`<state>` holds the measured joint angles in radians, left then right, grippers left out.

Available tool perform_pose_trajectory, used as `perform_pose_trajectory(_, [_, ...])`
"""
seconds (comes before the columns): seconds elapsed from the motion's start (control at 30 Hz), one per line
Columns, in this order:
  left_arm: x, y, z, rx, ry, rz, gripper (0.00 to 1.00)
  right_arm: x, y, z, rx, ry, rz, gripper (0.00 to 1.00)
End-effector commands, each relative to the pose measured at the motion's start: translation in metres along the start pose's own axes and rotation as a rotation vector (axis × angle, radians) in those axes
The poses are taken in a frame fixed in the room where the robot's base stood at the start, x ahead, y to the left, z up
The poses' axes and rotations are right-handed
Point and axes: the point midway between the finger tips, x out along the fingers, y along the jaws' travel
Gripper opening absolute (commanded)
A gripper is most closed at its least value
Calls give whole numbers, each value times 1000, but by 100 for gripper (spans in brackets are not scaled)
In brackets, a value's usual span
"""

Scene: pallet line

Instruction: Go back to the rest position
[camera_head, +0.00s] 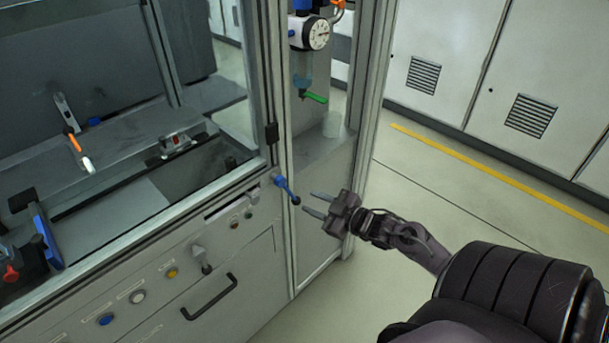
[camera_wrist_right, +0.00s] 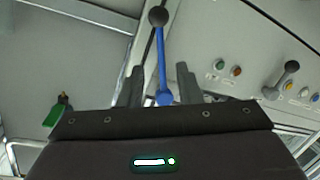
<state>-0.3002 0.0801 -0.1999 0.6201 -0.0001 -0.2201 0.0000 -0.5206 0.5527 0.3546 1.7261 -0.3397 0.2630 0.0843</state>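My right gripper (camera_head: 308,202) is in front of the machine's corner post, with its two fingers apart and nothing between them. A blue lever (camera_head: 285,187) with a dark ball knob sticks out from the post just left of the fingertips. In the right wrist view the same blue lever (camera_wrist_right: 162,65) shows in line with the gap between the open fingers (camera_wrist_right: 159,78). The head view shows a small space between knob and fingertips; exact depth is hard to tell. My left gripper is not in view.
The machine front has a black drawer handle (camera_head: 209,297), a grey knobbed lever (camera_head: 202,260) and several coloured buttons. A gauge (camera_head: 316,35) and a green-handled valve (camera_head: 314,97) sit above. Open floor with a yellow line (camera_head: 480,168) lies to the right, before grey cabinets (camera_head: 450,50).

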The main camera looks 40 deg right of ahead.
Motion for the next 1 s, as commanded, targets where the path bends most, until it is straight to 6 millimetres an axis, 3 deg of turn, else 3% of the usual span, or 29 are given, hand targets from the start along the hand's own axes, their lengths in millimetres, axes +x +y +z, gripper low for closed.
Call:
perform_pose_trajectory(0.2, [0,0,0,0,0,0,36,-11,0,0,0,0,0,31])
perform_pose_trajectory(0.77, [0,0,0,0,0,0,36,-11,-1,3,5,-7,2,31])
perform_pose_trajectory(0.87, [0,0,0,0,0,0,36,-13,-8,27,34,-54,14,31])
perform_pose_trajectory(1.0, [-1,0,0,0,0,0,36,-22,-40,101,128,-212,39,31])
